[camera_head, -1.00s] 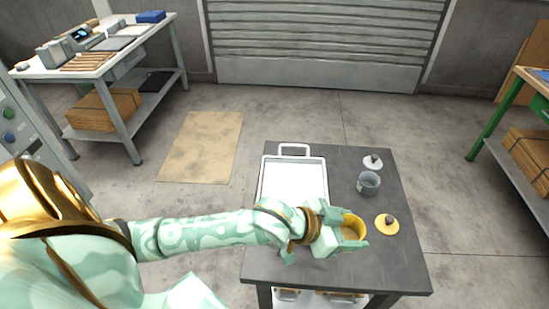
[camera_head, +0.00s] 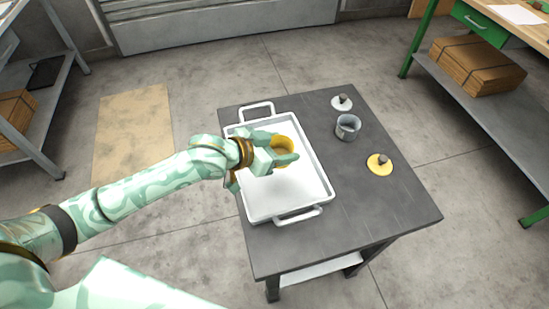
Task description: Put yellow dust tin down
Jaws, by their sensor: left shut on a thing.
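The yellow dust tin (camera_head: 284,145) is a small round open tin. My left gripper (camera_head: 283,158) is shut on it and holds it over the white tray (camera_head: 262,213). I cannot tell whether the tin touches the tray floor. Part of the tin is hidden by the gripper fingers. A yellow lid (camera_head: 379,164) with a dark knob lies on the dark table (camera_head: 385,215), right of the tray. My right gripper is not in view.
A grey open tin (camera_head: 347,127) and a light lid with a knob (camera_head: 342,102) stand on the table right of the tray. The table's front right is clear. A green-framed bench (camera_head: 425,38) with cardboard boxes (camera_head: 476,66) is at the far right.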

